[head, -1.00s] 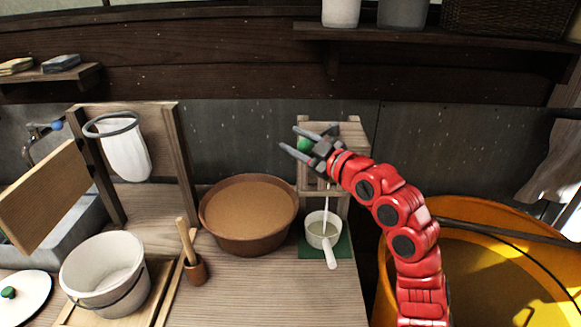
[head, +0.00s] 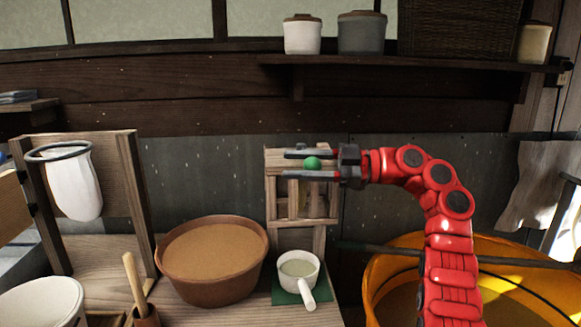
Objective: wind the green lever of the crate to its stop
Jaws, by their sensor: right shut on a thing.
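The wooden crate (head: 333,204) stands upright at the back edge of the counter, against the grey wall. Its green lever knob (head: 312,163) is at the crate's upper front. My right gripper (head: 312,164) reaches in from the right, with one finger above the knob and one below. It is shut on the knob. The gripper and its fingers hide part of the crate's top and any lever arm behind the knob. My left gripper is not in view.
A white handled cup (head: 298,269) sits on a green mat (head: 287,299) below the crate. A brown bowl (head: 213,284) is to its left. An orange tub (head: 378,284) stands at right, under my right arm. A shelf (head: 420,65) runs above.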

